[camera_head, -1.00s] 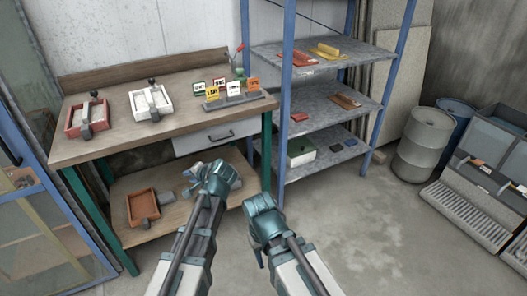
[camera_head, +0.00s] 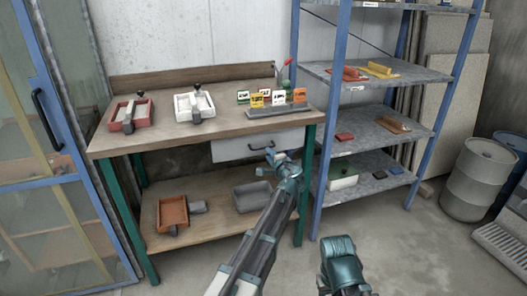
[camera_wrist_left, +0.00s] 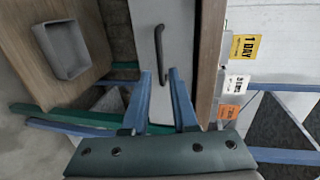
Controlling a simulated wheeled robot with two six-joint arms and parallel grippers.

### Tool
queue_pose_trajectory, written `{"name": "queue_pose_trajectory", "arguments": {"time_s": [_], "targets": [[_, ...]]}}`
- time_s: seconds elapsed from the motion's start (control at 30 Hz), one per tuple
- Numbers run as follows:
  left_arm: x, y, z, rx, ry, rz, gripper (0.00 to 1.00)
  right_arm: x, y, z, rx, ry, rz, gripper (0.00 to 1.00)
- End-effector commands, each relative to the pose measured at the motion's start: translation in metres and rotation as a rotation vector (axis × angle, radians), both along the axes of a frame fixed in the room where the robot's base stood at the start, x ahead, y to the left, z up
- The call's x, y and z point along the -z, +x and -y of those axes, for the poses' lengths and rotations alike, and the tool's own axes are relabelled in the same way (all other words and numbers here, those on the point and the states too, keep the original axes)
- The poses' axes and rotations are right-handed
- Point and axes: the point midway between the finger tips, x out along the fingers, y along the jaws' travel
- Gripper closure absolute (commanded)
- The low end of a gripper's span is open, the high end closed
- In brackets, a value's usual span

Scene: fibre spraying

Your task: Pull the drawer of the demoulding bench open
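The demoulding bench (camera_head: 99,150) has a wooden top and green legs. Its grey drawer (camera_head: 228,152) sits under the top at the right and looks closed. The dark bar handle (camera_head: 262,147) is on the drawer front; it also shows in the left wrist view (camera_wrist_left: 158,42). My left gripper (camera_head: 273,157) is in front of the drawer, near the handle. In the left wrist view its two fingers (camera_wrist_left: 160,76) are apart and empty, with the handle just beyond the tips. My right gripper (camera_head: 340,262) is low at the right, away from the bench; its fingers are hidden.
Moulds and a rack of coloured cards (camera_head: 277,112) stand on the bench top. An orange tray (camera_head: 173,212) and a grey bin (camera_head: 252,197) are on the lower shelf. A blue-framed shelf unit (camera_head: 329,110) stands close at the right. Floor in front is open.

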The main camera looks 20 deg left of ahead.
Motion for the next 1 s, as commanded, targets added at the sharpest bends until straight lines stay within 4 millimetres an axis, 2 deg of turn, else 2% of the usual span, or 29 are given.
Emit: {"name": "queue_pose_trajectory", "arguments": {"time_s": [0.03,0.1,0.4,0.6,0.93,1.0], "targets": [[0.005,0.013,-0.007,-0.003,0.000,0.000,0.73,0.005,0.000,0.000,0.000,0.000,0.000,0.50],[0.008,0.025,-0.015,-0.002,-0.001,-0.001,0.73,0.008,0.000,0.000,0.000,0.000,0.000,0.50],[0.017,0.062,-0.041,-0.001,-0.001,0.000,0.73,0.017,0.000,0.000,0.000,-0.002,0.001,0.50],[0.019,0.072,-0.048,-0.001,-0.001,0.000,0.73,0.019,0.000,0.001,-0.001,-0.003,0.001,0.50],[0.019,0.073,-0.050,0.000,-0.001,0.000,0.73,0.019,0.000,0.001,-0.001,-0.003,0.001,0.50],[0.019,0.073,-0.050,0.000,-0.001,0.000,0.84,0.019,0.000,0.001,-0.001,-0.003,0.001,0.50]]}}
